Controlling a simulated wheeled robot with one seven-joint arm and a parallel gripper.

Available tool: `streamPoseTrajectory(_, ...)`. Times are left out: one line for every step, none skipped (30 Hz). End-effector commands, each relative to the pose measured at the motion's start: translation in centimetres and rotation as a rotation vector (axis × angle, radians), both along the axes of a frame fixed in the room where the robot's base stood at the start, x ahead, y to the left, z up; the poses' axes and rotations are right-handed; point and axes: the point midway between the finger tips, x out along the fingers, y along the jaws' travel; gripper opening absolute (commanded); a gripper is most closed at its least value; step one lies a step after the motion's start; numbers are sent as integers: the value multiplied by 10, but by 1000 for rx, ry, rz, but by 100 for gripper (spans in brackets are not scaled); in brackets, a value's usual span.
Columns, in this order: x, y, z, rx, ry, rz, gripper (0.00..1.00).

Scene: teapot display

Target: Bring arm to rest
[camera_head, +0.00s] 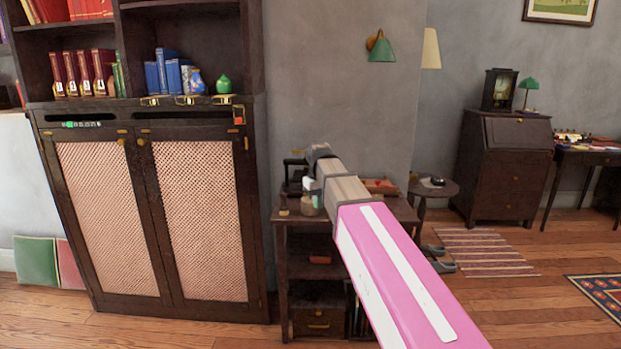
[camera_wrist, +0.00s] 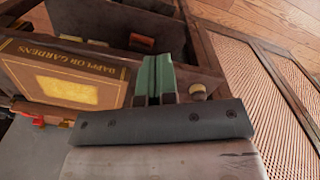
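My gripper (camera_wrist: 156,66) shows in the wrist view as two grey-green fingers side by side, touching or nearly so, with nothing visible between them. In the head view my arm reaches forward from the lower right, its pink and white link ending in a grey wrist. The gripper end (camera_head: 309,186) is partly hidden there, over or near a low dark side table (camera_head: 290,222). A book or box with gold lettering (camera_wrist: 65,75) lies beside the fingers in the wrist view. A small pale-topped knob or bottle (camera_wrist: 198,92) is right of them.
A tall dark cabinet (camera_head: 141,215) with lattice doors stands left of the arm. A round table (camera_head: 436,188) and a desk (camera_head: 505,165) stand behind at right. Open floor lies at right.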

Motion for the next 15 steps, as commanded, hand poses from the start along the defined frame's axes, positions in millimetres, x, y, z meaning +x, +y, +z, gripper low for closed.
streamPoseTrajectory(-5, -6, -10, 0, 1, -11, 0)
streamPoseTrajectory(-6, -9, -16, 0, 1, -18, 0)
streamPoseTrajectory(-8, -13, -25, -1, 2, -28, 0)
streamPoseTrajectory(-10, -16, -31, -1, 2, -35, 0)
streamPoseTrajectory(-13, -20, -39, 0, 1, -44, 0)
streamPoseTrajectory(-16, -26, -50, -1, 3, -56, 0)
streamPoseTrajectory(-19, -30, -58, -1, 2, -66, 0)
streamPoseTrajectory(-23, -35, -68, -1, 2, -77, 0)
streamPoseTrajectory(-28, -43, -81, 0, 3, -94, 0)
streamPoseTrajectory(-32, -48, -92, -1, 3, -107, 0)
streamPoseTrajectory(-37, -54, -103, -1, 4, -121, 0)
streamPoseTrajectory(-43, -62, -117, 0, 3, -139, 0)
streamPoseTrajectory(-48, -67, -126, 0, 3, -152, 0)
streamPoseTrajectory(-53, -73, -137, -1, 2, -165, 0)
streamPoseTrajectory(-60, -80, -149, -1, 2, -184, 0)
